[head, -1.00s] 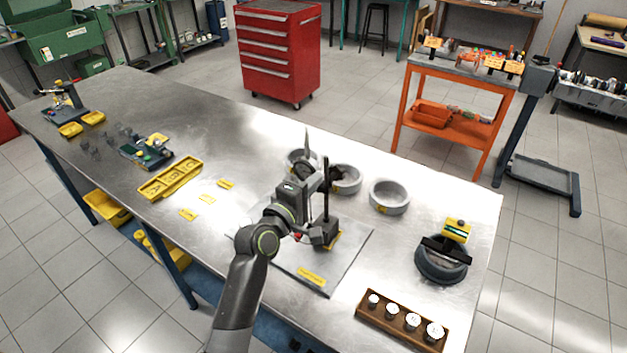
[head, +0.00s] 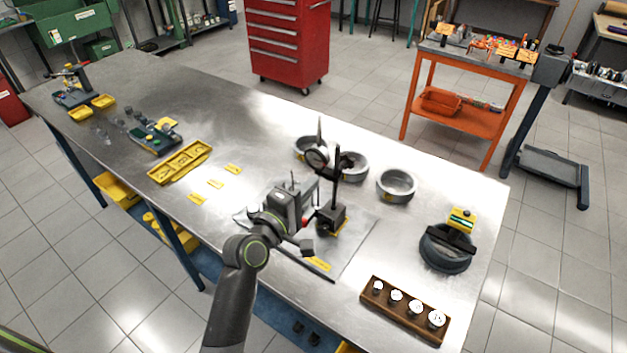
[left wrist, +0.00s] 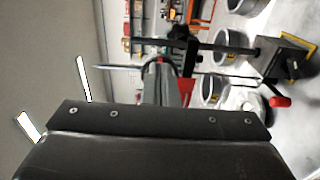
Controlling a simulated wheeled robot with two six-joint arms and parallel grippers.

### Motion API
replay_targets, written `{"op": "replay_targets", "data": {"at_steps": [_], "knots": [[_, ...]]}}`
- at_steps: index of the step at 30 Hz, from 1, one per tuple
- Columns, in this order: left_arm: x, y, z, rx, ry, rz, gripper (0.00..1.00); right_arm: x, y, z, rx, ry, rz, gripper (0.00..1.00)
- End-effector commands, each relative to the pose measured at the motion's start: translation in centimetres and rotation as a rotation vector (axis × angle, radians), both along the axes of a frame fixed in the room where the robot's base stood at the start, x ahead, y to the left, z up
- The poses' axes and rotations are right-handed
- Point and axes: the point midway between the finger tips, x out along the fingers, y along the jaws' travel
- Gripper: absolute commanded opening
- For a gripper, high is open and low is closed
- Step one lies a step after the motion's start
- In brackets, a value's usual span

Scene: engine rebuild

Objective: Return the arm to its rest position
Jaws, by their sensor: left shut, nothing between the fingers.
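My left arm (head: 232,300) reaches in from the bottom of the head view and bends over the near edge of the steel workbench. My left gripper (head: 310,192) is above the bench, shut and empty. In the head view it lies just left of the black post of a dial-indicator stand (head: 333,218), and I cannot tell the exact gap. In the left wrist view the stand's base (left wrist: 283,58) and red knob lie to the right, beyond the dark gripper housing. My right gripper is not in view.
A grey plate (head: 352,252) lies under the stand. Several grey rings (head: 396,186) stand behind it.

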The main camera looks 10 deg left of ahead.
Motion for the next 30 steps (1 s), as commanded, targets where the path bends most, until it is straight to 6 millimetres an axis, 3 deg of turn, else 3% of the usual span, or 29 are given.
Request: {"op": "replay_targets", "data": {"at_steps": [12, 16, 20, 24, 30], "knots": [[-0.1, 0.0, -0.1, 0.007, 0.002, -0.001, 0.00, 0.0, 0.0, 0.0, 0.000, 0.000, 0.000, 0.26], [-1.6, 0.8, -2.0, 0.131, 0.042, -0.012, 0.00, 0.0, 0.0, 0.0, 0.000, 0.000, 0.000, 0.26], [-6.2, 3.0, -6.5, 0.452, 0.156, -0.063, 0.00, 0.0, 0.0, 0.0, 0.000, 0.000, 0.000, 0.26], [-13.4, 6.7, -11.5, 0.865, 0.335, -0.176, 0.00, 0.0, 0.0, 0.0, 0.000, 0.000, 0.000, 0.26], [-22.2, 11.4, -14.8, 1.243, 0.556, -0.355, 0.00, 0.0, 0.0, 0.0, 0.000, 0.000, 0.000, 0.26]]}}
